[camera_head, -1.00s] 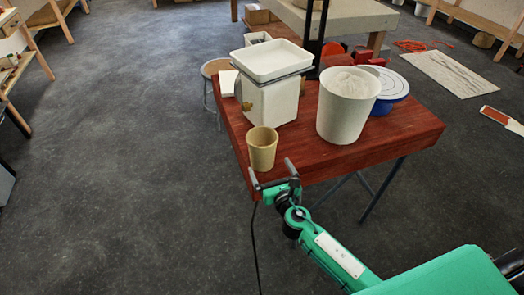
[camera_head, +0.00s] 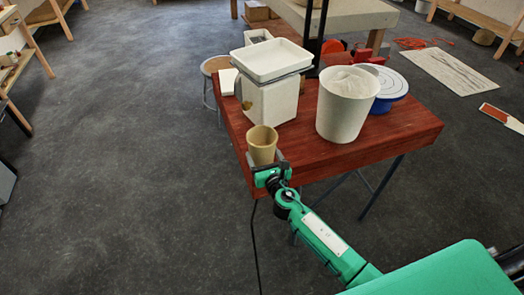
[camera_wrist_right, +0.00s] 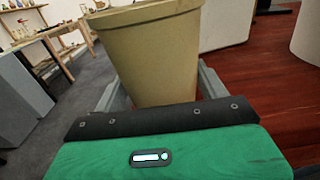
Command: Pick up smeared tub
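A small tan tub (camera_head: 262,143) stands upright at the near left corner of the red table. I take it as the smeared tub, though no clear smears show. My right gripper (camera_head: 268,165) is at its near side, low on its wall. In the right wrist view the tub (camera_wrist_right: 155,55) fills the space between the two fingers (camera_wrist_right: 158,88), one on each side. A thin red sliver shows between the tub and the right finger, so the fingers look open around it. The tub's base is hidden. My left gripper is out of view.
On the red table (camera_head: 400,137) a white container with a tray on top (camera_head: 270,85) stands just behind the tub. A large white bucket (camera_head: 345,105) and a blue lidded tub (camera_head: 390,88) stand to the right. The floor at left is clear.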

